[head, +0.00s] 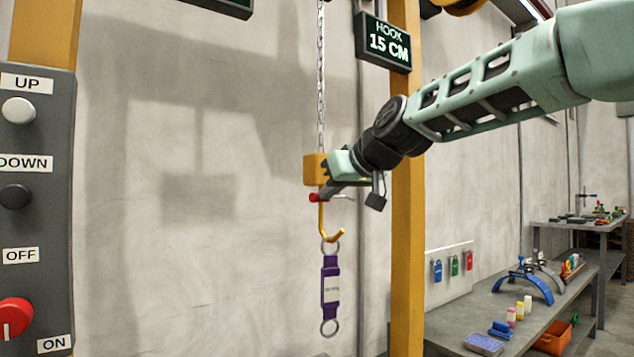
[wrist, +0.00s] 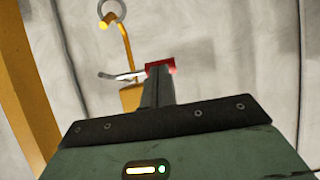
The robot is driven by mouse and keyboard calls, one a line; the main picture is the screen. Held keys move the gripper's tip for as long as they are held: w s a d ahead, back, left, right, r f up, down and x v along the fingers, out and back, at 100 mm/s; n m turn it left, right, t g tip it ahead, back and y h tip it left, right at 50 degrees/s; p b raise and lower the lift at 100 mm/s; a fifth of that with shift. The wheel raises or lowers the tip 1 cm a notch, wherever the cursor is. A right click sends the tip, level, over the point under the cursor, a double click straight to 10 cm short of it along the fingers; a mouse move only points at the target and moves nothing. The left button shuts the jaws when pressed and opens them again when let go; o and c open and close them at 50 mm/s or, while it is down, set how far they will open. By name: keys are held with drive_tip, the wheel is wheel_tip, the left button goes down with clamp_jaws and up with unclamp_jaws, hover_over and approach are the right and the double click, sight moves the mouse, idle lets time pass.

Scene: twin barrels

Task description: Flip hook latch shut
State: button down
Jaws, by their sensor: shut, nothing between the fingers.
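The yellow hook (head: 322,222) hangs below a yellow block (head: 317,168) on a chain. A purple strap (head: 331,285) hangs from the hook by its upper ring (head: 330,246). The silver latch (head: 342,196) juts out sideways near the red tab (head: 316,197), with its tip well above the hook's tip. In the wrist view the latch (wrist: 118,76) also points sideways from the red tab (wrist: 160,66). My gripper (head: 328,192) is shut and empty, its fingertips (wrist: 157,75) at the red tab; I cannot tell whether they touch it.
A yellow post (head: 407,200) stands right of the hook. A button panel (head: 38,210) is at the left. A workbench (head: 455,325) with small items is at the lower right. A sign (head: 386,42) reads "HOOK 15 CM". The space left of the hook is clear.

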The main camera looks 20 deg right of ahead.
drive_tip(key=f+t+b, duration=0.1)
drive_tip(key=b, duration=0.4)
drive_tip(key=f+t+y+b, duration=0.1)
drive_tip(key=t+b, duration=0.1)
drive_tip(key=b, duration=0.4)
drive_tip(key=f+t+b, duration=0.1)
drive_tip(key=b, duration=0.5)
drive_tip(key=shift+w+a+f+t+y, duration=0.15)
drive_tip(key=shift+w+f+t+y, duration=0.15)
drive_tip(key=shift+w+f, duration=0.1)
